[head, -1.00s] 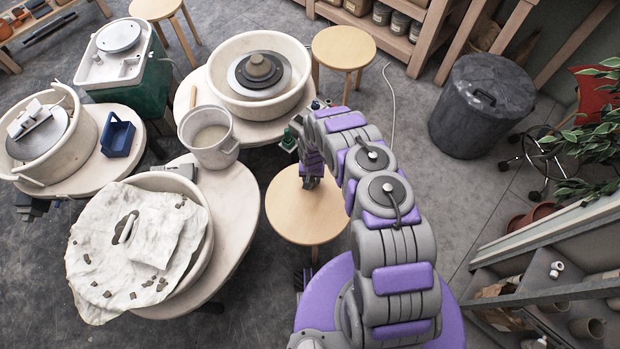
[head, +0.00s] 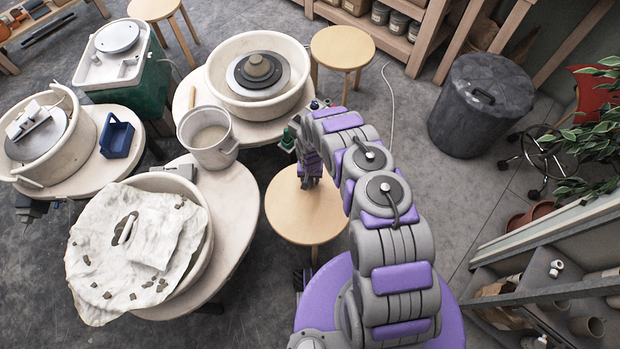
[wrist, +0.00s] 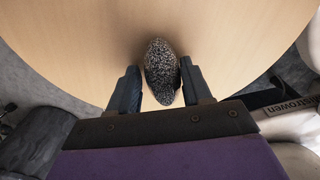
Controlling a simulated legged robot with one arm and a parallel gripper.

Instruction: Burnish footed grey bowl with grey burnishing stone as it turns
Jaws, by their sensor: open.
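The grey burnishing stone (wrist: 161,72), dark and speckled, lies at a wooden stool top (wrist: 230,45) in the wrist view. My gripper (wrist: 159,68) is open, with one finger on each side of the stone; I cannot tell if they touch it. In the head view my gripper (head: 309,184) points down at the round stool (head: 305,215), and the stone is hidden there. The footed grey bowl (head: 258,68) sits foot up on the wheel head (head: 239,82) inside a cream splash pan (head: 290,103), up and left of my gripper.
A pale bucket (head: 209,139) stands left of my arm, near the bowl's wheel. A second wheel is draped with a clay-strewn cloth (head: 105,235). Another stool (head: 345,48) and a dark bin (head: 480,105) stand behind. Shelving (head: 560,250) is at right. Open floor lies between stool and bin.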

